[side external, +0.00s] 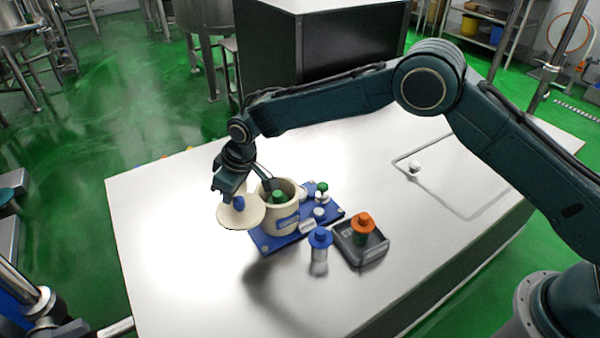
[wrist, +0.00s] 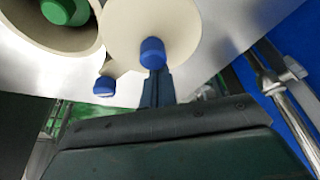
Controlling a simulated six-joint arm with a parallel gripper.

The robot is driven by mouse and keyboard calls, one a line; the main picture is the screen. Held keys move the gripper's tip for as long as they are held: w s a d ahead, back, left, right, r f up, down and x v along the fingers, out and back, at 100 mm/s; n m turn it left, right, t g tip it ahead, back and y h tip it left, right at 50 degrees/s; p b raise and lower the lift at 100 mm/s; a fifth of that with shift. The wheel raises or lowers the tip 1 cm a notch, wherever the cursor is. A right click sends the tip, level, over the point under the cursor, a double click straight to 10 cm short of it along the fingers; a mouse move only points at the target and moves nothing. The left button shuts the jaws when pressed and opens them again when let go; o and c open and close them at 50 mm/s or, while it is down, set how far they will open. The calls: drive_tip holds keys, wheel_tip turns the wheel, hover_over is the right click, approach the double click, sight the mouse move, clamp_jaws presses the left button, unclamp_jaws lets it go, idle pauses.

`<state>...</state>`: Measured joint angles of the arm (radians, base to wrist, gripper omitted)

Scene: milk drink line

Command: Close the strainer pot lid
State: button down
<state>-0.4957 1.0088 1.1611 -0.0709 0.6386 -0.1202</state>
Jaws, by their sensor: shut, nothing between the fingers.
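The cream strainer pot (side external: 287,218) stands upright on a blue base plate (side external: 267,244), and its mouth is uncovered. A green-capped item (side external: 278,196) shows inside it. The round cream lid (side external: 228,217) sits out to the left of the pot at rim height, with a blue knob (side external: 239,203) on it. My gripper (wrist: 156,85) is shut and empty, with its fingers close to the lid's knob in the wrist view (wrist: 152,52). I cannot tell whether they touch. The wrist view also shows the pot's open rim (wrist: 93,38) beside the lid.
A blue-capped bottle (side external: 319,250) and a dark tray (side external: 375,252) holding an orange-capped bottle (side external: 363,224) stand right of the base plate. A green-capped white item (side external: 322,190) is behind the pot. The table (side external: 160,240) is clear at left.

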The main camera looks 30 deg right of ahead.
sight(258, 201)
drive_tip(key=d+n, duration=0.1)
drive_tip(key=s+d+n, duration=0.1)
drive_tip(key=n, duration=0.1)
drive_tip(key=shift+s+d+n+g+y, duration=0.15)
drive_tip(key=shift+d+n+g+y, duration=0.15)
drive_tip(key=shift+d+g+y, duration=0.1)
drive_tip(key=d+n, duration=0.1)
drive_tip(key=n, duration=0.1)
drive_tip(key=d+n+g, duration=0.1)
drive_tip(key=shift+s+d+n, duration=0.25)
drive_tip(key=shift+d+n, duration=0.05)
drive_tip(key=d+n+g, duration=0.1)
drive_tip(key=d+n, duration=0.1)
drive_tip(key=shift+w+n+y, duration=0.15)
drive_tip(key=shift+n+y, duration=0.15)
drive_tip(key=shift+n, duration=0.1)
drive_tip(key=d+n, duration=0.1)
drive_tip(key=d+n+g, duration=0.1)
drive_tip(key=n, duration=0.1)
drive_tip(key=shift+w+d, duration=0.1)
drive_tip(key=shift+w, duration=0.25)
drive_tip(key=shift+w+d, duration=0.25)
drive_tip(key=shift+d, duration=0.15)
drive_tip(key=shift+d, duration=0.1)
